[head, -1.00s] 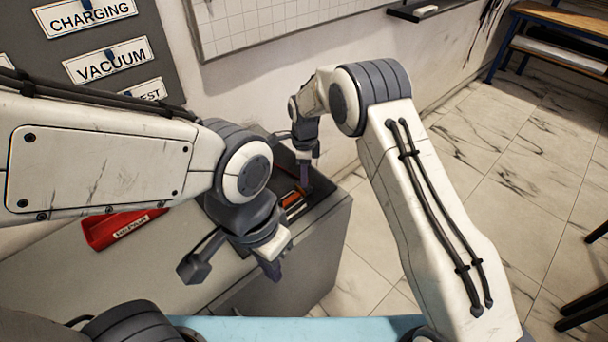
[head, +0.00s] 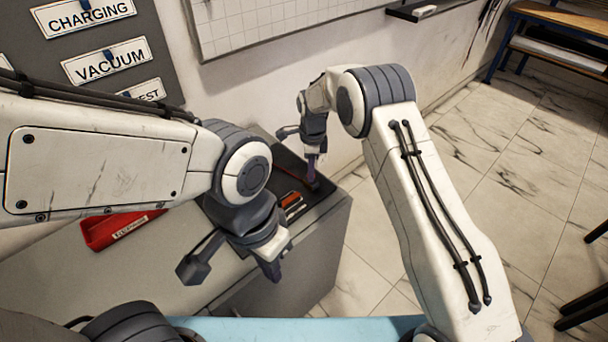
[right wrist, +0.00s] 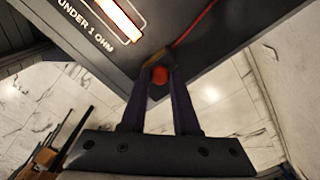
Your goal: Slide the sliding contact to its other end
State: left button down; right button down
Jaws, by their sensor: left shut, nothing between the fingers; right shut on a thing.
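The sliding contact (right wrist: 159,76) shows as a small red piece between the fingers of my right gripper (right wrist: 160,72) in the right wrist view. The fingers are shut on it and cover part of it. In the head view my right gripper (head: 314,183) is at the right end of the dark gauge panel (head: 327,191), where the contact is too small to make out. My left gripper (head: 274,272) is shut and empty, lower and in front of the panel.
A lit orange display (head: 290,198) sits on the panel; the wrist view shows "UNDER 1 OHM" beside it. A red line (right wrist: 199,22) runs along the panel from near the contact. A red labelled tray (head: 98,233) lies on the grey bench at the left.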

jog(key=shift+w+d+r, duration=0.15)
jog(key=shift+w+d, duration=0.3)
jog(key=shift+d, duration=0.05)
jog(key=c, duration=0.8)
grip_release()
jog(key=shift+w, duration=0.1)
jog(key=shift+o, duration=0.7)
jog(key=shift+d, duration=0.15)
jog(key=shift+a, duration=0.25)
notch_tip(320, 180, up, 10)
jog(key=b, duration=0.1)
jog(key=shift+r+b, duration=0.2)
jog(key=shift+b, duration=0.1)
